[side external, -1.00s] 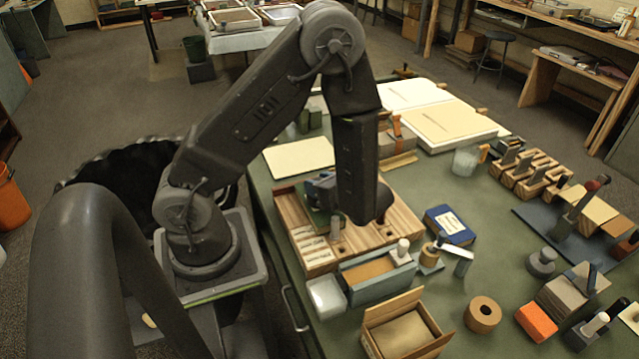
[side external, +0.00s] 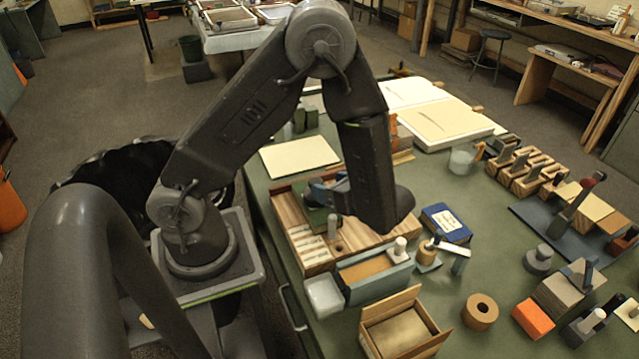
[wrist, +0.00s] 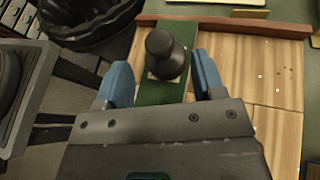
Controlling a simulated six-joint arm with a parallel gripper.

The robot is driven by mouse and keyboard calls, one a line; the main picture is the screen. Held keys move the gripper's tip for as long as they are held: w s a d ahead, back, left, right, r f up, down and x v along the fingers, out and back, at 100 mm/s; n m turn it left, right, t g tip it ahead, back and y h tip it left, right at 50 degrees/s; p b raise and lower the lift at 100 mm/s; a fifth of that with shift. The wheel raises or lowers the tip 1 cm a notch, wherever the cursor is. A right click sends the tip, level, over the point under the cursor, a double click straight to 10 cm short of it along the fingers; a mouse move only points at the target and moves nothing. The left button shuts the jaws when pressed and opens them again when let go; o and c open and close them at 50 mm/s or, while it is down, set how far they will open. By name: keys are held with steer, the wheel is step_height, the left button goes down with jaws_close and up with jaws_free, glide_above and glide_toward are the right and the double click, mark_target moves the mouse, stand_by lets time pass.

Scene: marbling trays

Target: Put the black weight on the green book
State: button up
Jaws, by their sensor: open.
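The black weight (wrist: 166,55), a dark round knobbed piece, shows between my two blue fingertips in the wrist view. It is over the green book (wrist: 151,120), a narrow green strip running beneath it, and appears to stand on it. Its base is partly hidden. In the side external view the green book (side external: 318,217) shows at the left part of a wooden tray (side external: 312,262); my wrist hides much of that spot. My gripper (wrist: 166,80) is open, with one finger on each side of the weight and gaps between.
A blue-grey box (side external: 375,279), a white dish (side external: 325,295) and an open carton (side external: 401,330) are in front. A blue book (side external: 446,223) lies to the right. A pale sheet (side external: 299,156) lies behind the tray.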

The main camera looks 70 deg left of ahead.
steer(key=v, duration=0.6)
steer(key=w+r+m+t+h, duration=0.4)
steer(key=w+r+m+t, duration=0.3)
steer(key=w+m+t, duration=0.3)
steer(key=w+d+r+m+t+h, duration=0.4)
steer(key=d+r+m+t+h, duration=0.25)
steer(key=r+m, duration=0.7)
steer(key=s+d+r+m+g+h, duration=0.1)
steer(key=s+d+m+h, duration=0.3)
steer(key=m, duration=0.6)
steer(key=s+d+r+m+g+h, duration=0.1)
steer(key=s+m+h, duration=0.1)
steer(key=s+m, duration=0.55)
steer(key=s+a+f+m+g+y, duration=0.2)
steer(key=s+a+m, duration=0.1)
steer(key=s+m, duration=0.3)
steer(key=s+a+f+m+g+y, duration=0.1)
steer(key=s+a+f+m+g, duration=0.1)
steer(key=s+m, duration=0.4)
steer(key=a+f+m, duration=0.1)
steer(key=m, duration=0.3)
steer(key=shift+s+a+y, duration=0.3)
steer(key=shift+s+y, duration=0.05)
steer(key=shift+s, duration=0.05)
steer(key=shift+f+g, duration=0.1)
steer(key=shift+g, duration=0.15)
